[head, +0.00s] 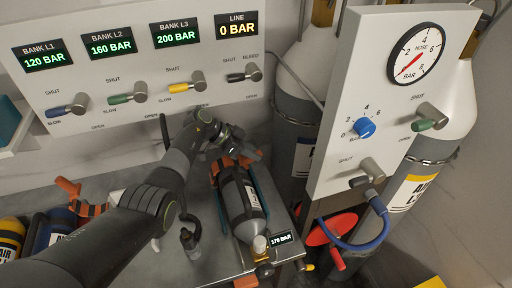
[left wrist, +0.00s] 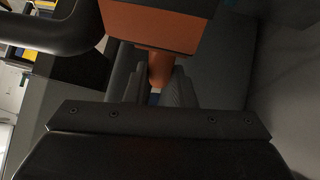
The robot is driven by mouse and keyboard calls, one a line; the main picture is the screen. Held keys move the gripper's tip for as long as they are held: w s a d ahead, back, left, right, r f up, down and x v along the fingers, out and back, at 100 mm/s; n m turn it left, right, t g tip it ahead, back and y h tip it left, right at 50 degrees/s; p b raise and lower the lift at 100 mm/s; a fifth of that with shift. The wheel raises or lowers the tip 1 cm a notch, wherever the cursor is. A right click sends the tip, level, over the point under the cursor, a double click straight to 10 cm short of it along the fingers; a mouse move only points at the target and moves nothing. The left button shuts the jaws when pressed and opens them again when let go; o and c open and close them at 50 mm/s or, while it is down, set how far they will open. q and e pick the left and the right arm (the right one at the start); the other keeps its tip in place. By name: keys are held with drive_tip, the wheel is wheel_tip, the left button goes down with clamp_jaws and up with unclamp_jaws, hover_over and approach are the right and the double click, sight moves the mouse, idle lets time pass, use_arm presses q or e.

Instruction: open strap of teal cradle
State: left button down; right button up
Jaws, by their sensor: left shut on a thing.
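The teal cradle (head: 263,188) lies on the grey bench and holds a dark cylinder (head: 238,196) with a white label. An orange strap (head: 219,164) crosses the cylinder's far end. My left gripper (head: 240,155) is over that end and partly covers the strap. In the left wrist view the fingers (left wrist: 155,92) are shut on the strap's narrow orange tab (left wrist: 160,68), below a wider orange block (left wrist: 150,26). Whether the strap is fastened cannot be told. My right gripper is not in view.
A 170 BAR display (head: 281,239) is at the cylinder's near end. A dark hooked fitting (head: 190,236) stands left of the cradle. Yellow (head: 10,236) and blue (head: 55,231) cylinders lie far left. A gauge panel (head: 346,104) rises at right, a valve panel (head: 130,60) behind.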

use_arm(q)
drive_tip(key=shift+s+a+r+t+h+p, duration=0.2)
drive_tip(key=shift+a+r+t+h+p, duration=0.1)
drive_tip(key=shift+a+r+h+p, duration=0.5)
drive_tip(key=shift+s+a+r, duration=0.1)
drive_tip(key=shift+a+r, duration=0.1)
drive_tip(key=shift+r, duration=0.05)
drive_tip(key=c, duration=1.2)
unclamp_jaws()
drive_tip(key=shift+a, duration=0.1)
drive_tip(key=v, duration=0.7)
drive_tip(key=shift+a, duration=0.2)
